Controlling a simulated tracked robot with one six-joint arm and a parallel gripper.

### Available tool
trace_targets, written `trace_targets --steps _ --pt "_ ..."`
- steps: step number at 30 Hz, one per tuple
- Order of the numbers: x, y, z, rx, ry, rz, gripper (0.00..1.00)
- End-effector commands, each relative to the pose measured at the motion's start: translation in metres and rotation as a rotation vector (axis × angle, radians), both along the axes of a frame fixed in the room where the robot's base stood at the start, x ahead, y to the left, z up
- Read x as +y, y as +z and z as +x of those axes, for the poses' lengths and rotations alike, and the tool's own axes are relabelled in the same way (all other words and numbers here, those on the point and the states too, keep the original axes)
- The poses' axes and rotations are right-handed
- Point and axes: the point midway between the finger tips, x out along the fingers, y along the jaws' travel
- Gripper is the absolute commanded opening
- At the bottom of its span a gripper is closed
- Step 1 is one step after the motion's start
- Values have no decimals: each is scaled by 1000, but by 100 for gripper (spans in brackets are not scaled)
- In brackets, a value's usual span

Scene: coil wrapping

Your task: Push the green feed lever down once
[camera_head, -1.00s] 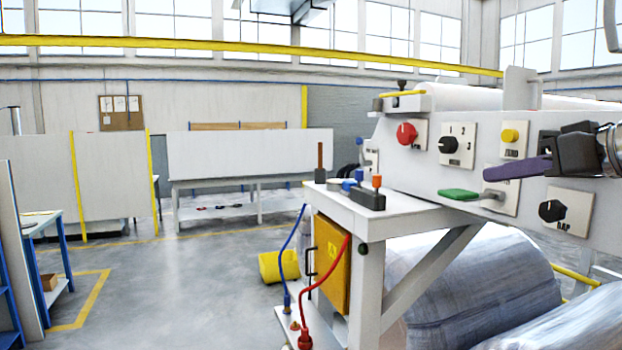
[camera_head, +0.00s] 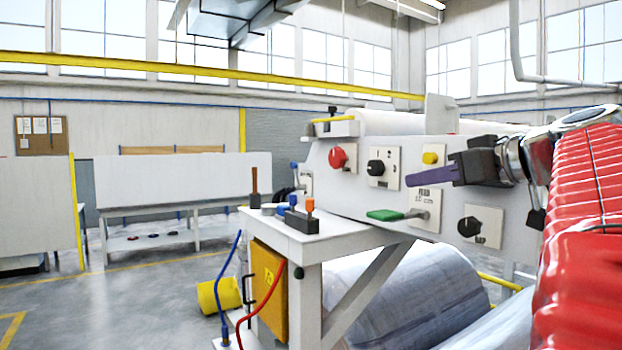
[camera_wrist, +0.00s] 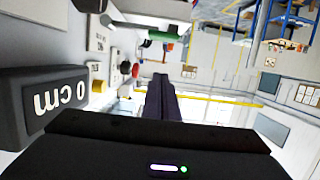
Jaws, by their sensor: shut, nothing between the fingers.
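The green feed lever (camera_head: 385,215) sticks out to the left from a white plate (camera_head: 425,208) marked FEED on the machine's side panel. It looks close to level. My gripper (camera_head: 410,179), with purple fingers, is shut and empty. In the head view it is above and slightly right of the lever's green end, with a visible gap; the distance in depth is unclear. In the wrist view, the shut fingers (camera_wrist: 161,80) point away from the camera. A green piece there (camera_wrist: 163,35), likely the lever's end, is apart from them.
Near the lever are a red knob (camera_head: 338,158), a black selector (camera_head: 376,168), a yellow button (camera_head: 431,158) and a lower black knob (camera_head: 468,227). A white stand (camera_head: 290,236) is at left. A dark "0 cm" block (camera_wrist: 55,103) is close in the wrist view.

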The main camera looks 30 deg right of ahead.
Motion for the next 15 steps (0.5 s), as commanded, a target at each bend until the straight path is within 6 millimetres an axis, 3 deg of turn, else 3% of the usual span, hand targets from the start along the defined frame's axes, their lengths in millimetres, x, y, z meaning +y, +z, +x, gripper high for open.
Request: trace_targets --steps 15 --pt "2 -16 61 0 2 1 0"
